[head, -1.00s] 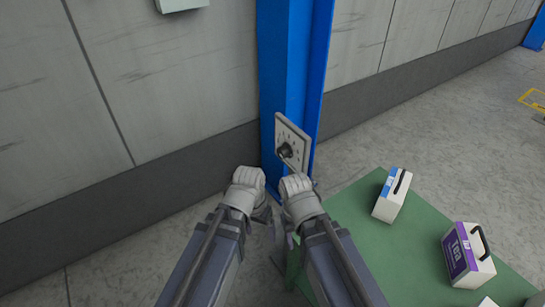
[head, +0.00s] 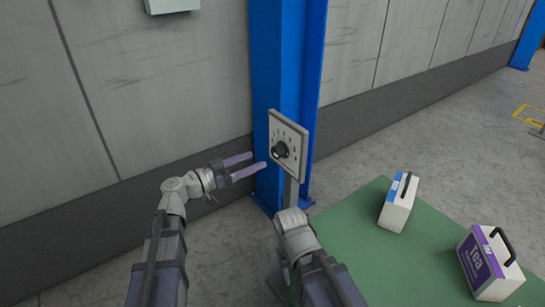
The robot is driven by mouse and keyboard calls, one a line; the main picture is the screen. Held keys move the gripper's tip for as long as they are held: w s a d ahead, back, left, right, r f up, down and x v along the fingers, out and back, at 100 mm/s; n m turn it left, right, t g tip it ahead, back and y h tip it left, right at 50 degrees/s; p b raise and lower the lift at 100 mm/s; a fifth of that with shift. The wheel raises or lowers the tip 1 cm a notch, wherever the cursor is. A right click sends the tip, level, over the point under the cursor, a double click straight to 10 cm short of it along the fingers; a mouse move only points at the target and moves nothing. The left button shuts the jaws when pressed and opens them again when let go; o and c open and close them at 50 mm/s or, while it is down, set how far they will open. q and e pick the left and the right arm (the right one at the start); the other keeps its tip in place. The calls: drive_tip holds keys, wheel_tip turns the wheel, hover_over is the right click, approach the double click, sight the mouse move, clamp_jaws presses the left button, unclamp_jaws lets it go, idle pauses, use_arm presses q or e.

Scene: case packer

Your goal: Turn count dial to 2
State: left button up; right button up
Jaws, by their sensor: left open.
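The count dial is a black knob (head: 281,150) on a light grey square plate (head: 291,134) with marks around it. The plate stands on a grey post in front of a blue column; I cannot read which mark the knob points to. My left gripper (head: 259,160) is open, its two fingers pointing right toward the knob, a little left of it and apparently apart from it. My right arm's wrist (head: 295,228) is below the plate; its fingers are hidden.
A green table (head: 350,224) at lower right carries a white-and-blue box (head: 398,207) and a purple-and-white tea box (head: 484,262), both with black handles. The blue column (head: 270,60) and grey wall are behind the dial.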

sight(274, 152)
use_arm(q)
drive_tip(key=shift+x, duration=3.9)
drive_tip(key=shift+f, duration=0.1)
drive_tip(key=shift+c, duration=0.3)
clamp_jaws()
